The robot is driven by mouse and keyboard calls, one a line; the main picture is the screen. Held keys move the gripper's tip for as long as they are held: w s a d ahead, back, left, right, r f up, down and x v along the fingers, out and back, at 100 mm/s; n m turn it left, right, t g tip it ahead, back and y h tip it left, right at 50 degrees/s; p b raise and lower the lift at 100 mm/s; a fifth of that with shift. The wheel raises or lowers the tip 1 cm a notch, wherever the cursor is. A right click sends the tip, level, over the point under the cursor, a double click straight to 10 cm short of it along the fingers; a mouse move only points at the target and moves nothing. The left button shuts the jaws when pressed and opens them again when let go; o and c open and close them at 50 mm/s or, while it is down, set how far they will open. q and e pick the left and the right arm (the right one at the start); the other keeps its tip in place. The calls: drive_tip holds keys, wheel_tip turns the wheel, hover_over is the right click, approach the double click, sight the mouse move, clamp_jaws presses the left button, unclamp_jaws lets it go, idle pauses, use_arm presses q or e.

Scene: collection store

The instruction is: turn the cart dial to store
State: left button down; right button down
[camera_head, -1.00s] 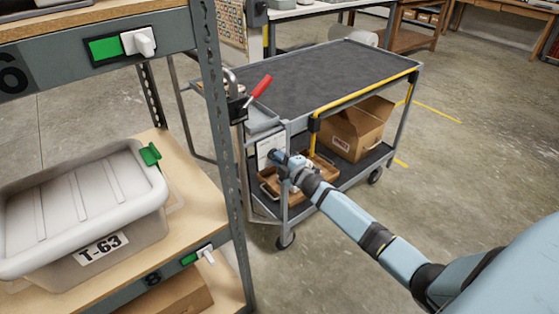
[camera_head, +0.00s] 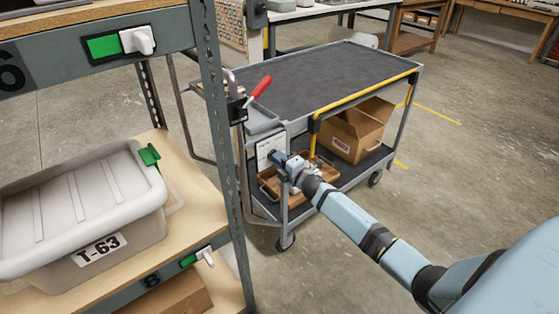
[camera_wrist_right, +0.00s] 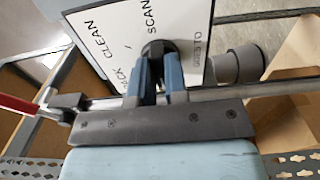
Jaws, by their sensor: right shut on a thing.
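The cart dial is a dark round knob (camera_wrist_right: 158,48) in front of a white panel (camera_wrist_right: 110,28) with black lettering. I can read CLEAN and SCAN; other lettering is partly cut off or hidden. My right gripper (camera_wrist_right: 157,72) is shut on the knob, one blue finger on each side. In the head view the white panel (camera_head: 264,150) is on the near end of the grey cart (camera_head: 345,75), with my right gripper (camera_head: 276,157) against it. The gripper hides the knob there, and I cannot tell the dial's setting. My left gripper is not in view.
A clamp with a red handle (camera_head: 259,88) sits above the panel on the cart's end. A wooden tray (camera_head: 330,180) and an open cardboard box (camera_head: 357,132) are on the lower shelf. A storage rack upright (camera_head: 222,150) stands close at left. The floor at right is clear.

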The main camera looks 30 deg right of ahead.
drive_tip(key=c, duration=1.1)
unclamp_jaws()
drive_tip(key=shift+c, duration=0.2)
use_arm(q)
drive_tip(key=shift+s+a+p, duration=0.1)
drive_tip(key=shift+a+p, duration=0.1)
drive_tip(key=shift+p, duration=0.65)
use_arm(e)
drive_tip(key=s+d, duration=0.1)
drive_tip(key=s, duration=1.2)
drive_tip(key=shift+s, duration=0.4)
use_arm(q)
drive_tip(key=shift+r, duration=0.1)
